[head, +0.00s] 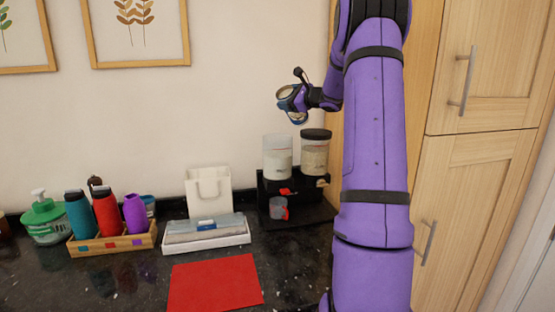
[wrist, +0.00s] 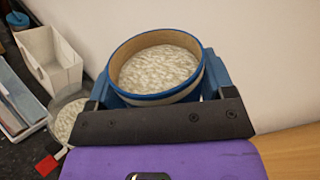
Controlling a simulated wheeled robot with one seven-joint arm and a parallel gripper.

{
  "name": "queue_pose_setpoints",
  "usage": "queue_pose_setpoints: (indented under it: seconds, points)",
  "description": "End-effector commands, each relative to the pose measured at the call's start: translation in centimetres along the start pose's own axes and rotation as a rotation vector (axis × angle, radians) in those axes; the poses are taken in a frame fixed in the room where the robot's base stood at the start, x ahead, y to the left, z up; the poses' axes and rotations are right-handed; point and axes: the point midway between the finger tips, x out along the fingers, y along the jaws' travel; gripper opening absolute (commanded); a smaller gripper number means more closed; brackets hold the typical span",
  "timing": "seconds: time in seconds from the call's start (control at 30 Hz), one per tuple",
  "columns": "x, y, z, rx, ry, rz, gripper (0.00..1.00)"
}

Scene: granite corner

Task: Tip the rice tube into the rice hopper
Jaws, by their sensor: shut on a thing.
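The rice tube (wrist: 155,99), a round container with a blue outer rim and tan inner wall, is well filled with pale rice (wrist: 158,66) in the wrist view. My gripper (wrist: 158,84) is shut around it, a finger on each side. In the head view my gripper (head: 296,100) holds the tube high against the wall, above the dispenser. The dispenser's left hopper (head: 277,157) is clear, open-topped and partly filled with pale grains; I take it as the rice hopper. It also shows at lower left in the wrist view (wrist: 66,117). The tube's exact tilt is unclear.
A black-lidded hopper (head: 315,152) stands right of the open one on a black stand (head: 268,199), with a small clear cup (head: 278,208) below. Cabinets (head: 483,90) stand right.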

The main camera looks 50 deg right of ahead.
Motion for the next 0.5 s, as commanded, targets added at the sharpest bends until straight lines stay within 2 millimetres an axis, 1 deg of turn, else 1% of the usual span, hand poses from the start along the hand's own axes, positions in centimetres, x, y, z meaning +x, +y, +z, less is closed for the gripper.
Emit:
queue_pose_setpoints:
  seconds: [0.33, 0.5]
  points:
    - [0.00, -0.05, 0.07, -0.002, -0.001, -0.001, 0.19]
    - [0.03, 0.14, -0.11, -0.045, 0.004, -0.001, 0.19]
